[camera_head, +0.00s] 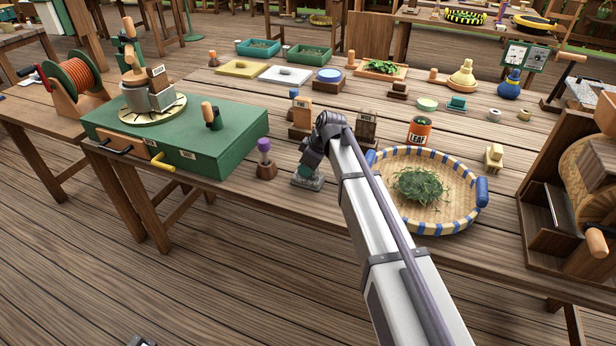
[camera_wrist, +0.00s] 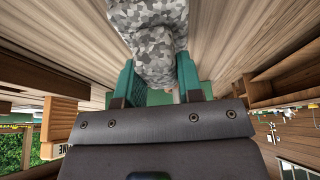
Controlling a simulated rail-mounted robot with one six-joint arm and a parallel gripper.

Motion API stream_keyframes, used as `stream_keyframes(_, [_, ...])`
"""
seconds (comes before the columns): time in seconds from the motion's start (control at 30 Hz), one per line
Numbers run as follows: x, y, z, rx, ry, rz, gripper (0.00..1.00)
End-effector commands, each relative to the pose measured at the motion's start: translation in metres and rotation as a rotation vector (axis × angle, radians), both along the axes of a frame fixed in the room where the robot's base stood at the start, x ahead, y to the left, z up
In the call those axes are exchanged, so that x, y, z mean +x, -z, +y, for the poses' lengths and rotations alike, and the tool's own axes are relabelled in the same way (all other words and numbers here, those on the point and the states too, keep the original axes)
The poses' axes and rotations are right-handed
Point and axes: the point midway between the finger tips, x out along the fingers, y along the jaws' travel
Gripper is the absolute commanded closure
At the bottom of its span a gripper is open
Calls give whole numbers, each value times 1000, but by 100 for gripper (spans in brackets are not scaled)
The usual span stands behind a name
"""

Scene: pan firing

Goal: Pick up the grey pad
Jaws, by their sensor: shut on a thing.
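The grey pad (camera_head: 308,182) shows at the front edge of the table, under the end of my arm. In the wrist view the grey pad (camera_wrist: 150,35) is a mottled grey, patchy-patterned piece between the two green fingers. My gripper (camera_head: 306,168) is shut on it; in the wrist view the fingers of my gripper (camera_wrist: 156,82) press it from both sides. I cannot tell whether the pad touches the table. My arm hides part of the table beside it.
A dark pot with a purple top (camera_head: 265,160) stands just left of the pad. Wooden stands (camera_head: 300,118) are behind it. A basket of leaves (camera_head: 463,218) and a red leaf can (camera_head: 420,131) stand to the right. A green box (camera_head: 215,150) is at the left.

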Motion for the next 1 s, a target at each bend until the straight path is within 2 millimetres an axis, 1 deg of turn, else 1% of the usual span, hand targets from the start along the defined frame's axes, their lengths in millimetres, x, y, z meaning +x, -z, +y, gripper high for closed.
stream_keyframes(0.17, [0, -1, 0, 0, 0, 0, 100])
stream_keyframes(0.27, [0, -8, 0, 0, 0, 0, 100])
stream_keyframes(0.37, [0, -25, 0, 0, 0, 0, 100])
stream_keyframes(0.6, [0, -84, 0, 0, 0, 0, 100])
stream_keyframes(0.7, [0, -100, 0, 0, 0, 0, 100])
stream_keyframes(0.8, [0, -104, 0, 0, 0, 0, 100])
stream_keyframes(1.0, [0, -100, 0, 0, 0, 0, 100])
